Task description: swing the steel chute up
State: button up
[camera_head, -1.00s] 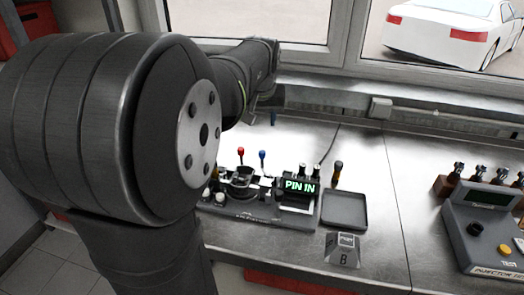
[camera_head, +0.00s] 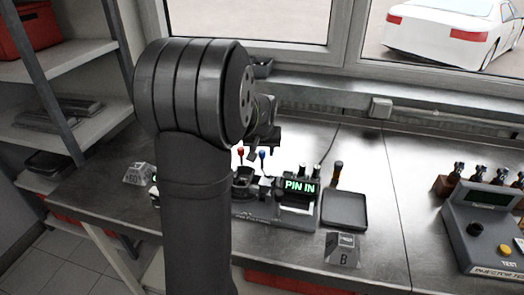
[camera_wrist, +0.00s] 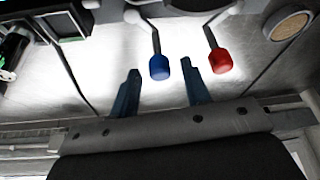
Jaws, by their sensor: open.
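My gripper (camera_wrist: 160,68) is open in the wrist view, its two blue fingers apart and empty. A blue knob (camera_wrist: 159,67) on a bent steel rod shows between the fingertips in the picture; I cannot tell if it lies between them in depth. A red knob (camera_wrist: 220,61) on another rod is just right of the right finger. In the head view the red knob (camera_head: 240,151) and blue knob (camera_head: 262,154) stand at the back of a bench fixture (camera_head: 270,217), with my gripper above and behind them. I cannot clearly make out the steel chute.
A lit "PIN IN" display (camera_head: 299,186) is on the fixture. A dark tray (camera_head: 345,210) and a block marked B (camera_head: 342,248) are to its right. An injector tester (camera_head: 490,235) stands far right. The bench between tray and tester is clear.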

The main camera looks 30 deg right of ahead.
jog(key=shift+w+f, duration=0.1)
jog(key=shift+f, duration=0.15)
grip_shut()
